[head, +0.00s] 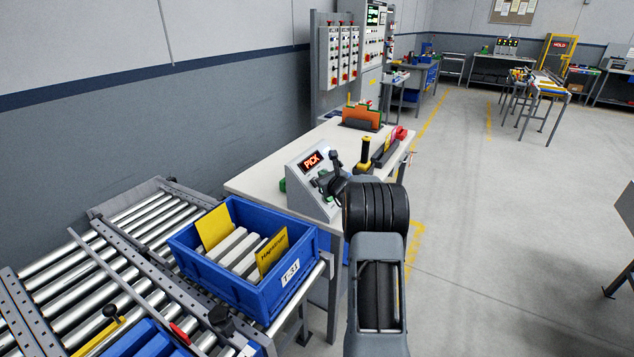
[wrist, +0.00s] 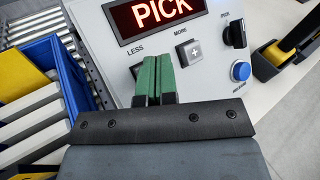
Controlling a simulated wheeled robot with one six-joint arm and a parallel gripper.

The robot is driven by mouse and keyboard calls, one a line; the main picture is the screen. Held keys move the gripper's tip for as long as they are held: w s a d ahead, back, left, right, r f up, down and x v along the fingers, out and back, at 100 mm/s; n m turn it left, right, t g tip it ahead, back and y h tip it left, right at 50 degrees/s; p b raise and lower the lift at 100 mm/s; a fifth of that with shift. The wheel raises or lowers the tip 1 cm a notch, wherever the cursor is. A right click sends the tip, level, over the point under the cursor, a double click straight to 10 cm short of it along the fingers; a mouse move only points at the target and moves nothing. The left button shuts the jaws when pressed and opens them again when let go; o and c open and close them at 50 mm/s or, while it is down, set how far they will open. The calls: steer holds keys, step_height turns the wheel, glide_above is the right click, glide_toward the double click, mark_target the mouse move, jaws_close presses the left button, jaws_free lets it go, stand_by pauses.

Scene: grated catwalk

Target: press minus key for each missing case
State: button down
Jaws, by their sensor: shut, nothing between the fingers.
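A grey control box (head: 312,180) with a lit red PICK display (head: 312,160) stands on the table. In the wrist view its display (wrist: 152,14) is above a LESS label (wrist: 135,50) and a MORE label (wrist: 180,31). The plus key (wrist: 188,53) is under MORE. My gripper (wrist: 155,62) is shut and empty, its green fingertips over the spot below LESS. They hide most of the key there, and I cannot tell whether they touch it. A blue crate (head: 292,296) marked T-31 holds several pale cases (head: 238,250) and yellow cards (head: 272,252).
A black knob (wrist: 234,35) and a round blue button (wrist: 240,71) sit right of the plus key. A yellow-topped handle (head: 365,152) stands on the table beyond my arm. The crate rests on a roller conveyor (head: 150,215). The floor to the right is mostly open.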

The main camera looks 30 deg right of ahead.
steer(key=shift+w+a+f+b, duration=0.25)
steer(key=shift+w+f+b, duration=0.2)
steer(key=shift+b, duration=0.35)
steer(key=shift+w+a+f+b, duration=0.25)
steer(key=shift+f+b, duration=0.25)
steer(key=shift+b, duration=0.25)
stand_by(0.9)
steer(key=shift+d+r, duration=0.1)
steer(key=shift+r, duration=0.05)
stand_by(0.3)
steer(key=shift+s+d+r+p, duration=0.35)
steer(key=shift+s+r+p, duration=0.05)
steer(key=shift+s+r, duration=0.35)
steer(key=s+r, duration=0.1)
steer(key=s+d+r+p, duration=0.1)
steer(key=s+r, duration=0.1)
steer(key=shift+d+r+p, duration=0.3)
steer(key=shift+d+p, duration=0.05)
stand_by(1.0)
